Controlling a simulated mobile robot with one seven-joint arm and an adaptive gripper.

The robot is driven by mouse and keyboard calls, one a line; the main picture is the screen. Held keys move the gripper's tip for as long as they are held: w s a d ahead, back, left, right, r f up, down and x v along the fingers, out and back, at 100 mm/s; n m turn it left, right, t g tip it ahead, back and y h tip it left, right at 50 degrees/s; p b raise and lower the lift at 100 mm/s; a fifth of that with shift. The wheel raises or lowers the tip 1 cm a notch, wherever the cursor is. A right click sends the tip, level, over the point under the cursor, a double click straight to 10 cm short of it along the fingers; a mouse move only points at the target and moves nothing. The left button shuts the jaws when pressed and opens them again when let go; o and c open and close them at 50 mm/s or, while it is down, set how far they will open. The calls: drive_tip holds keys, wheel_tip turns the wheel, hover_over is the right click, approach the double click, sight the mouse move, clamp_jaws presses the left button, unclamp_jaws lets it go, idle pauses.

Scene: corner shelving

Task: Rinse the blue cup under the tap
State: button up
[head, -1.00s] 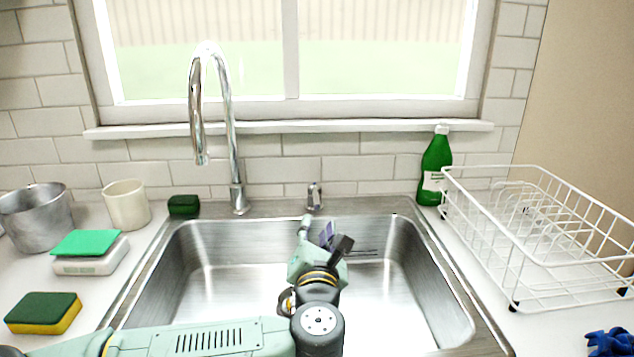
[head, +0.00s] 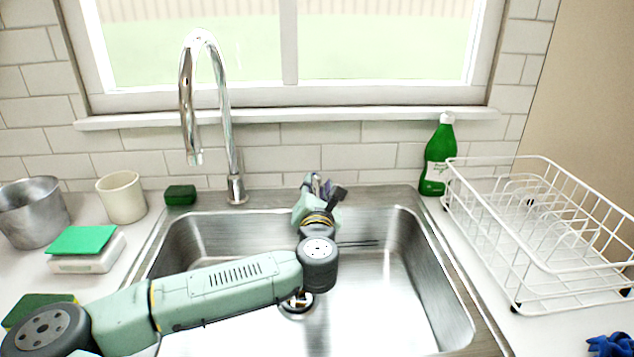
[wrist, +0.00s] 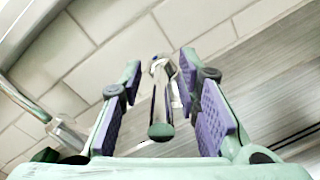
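The tap (head: 229,120) is a tall chrome gooseneck behind the sink (head: 410,290), with its spout toward the left of the basin. No water shows at the spout. My gripper (head: 322,188) is at the sink's back rim, right of the tap, and hides most of the small chrome lever there. In the wrist view my gripper (wrist: 164,108) is open, its purple pads on either side of the lever (wrist: 160,100). A gap shows on both sides of the lever. The tap's base (wrist: 64,132) is at the left. I see no blue cup in any view.
A cream cup (head: 121,197), a metal pot (head: 33,212), a scale (head: 87,262) with a green top and sponges stand at the left. A green bottle (head: 437,155), a white rack (head: 545,235) and a blue object (head: 608,344) of unclear kind are at the right.

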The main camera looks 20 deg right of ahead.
drive_tip(key=shift+w+d, duration=0.1)
drive_tip(key=shift+w, duration=0.15)
drive_tip(key=shift+c, duration=0.5)
clamp_jaws()
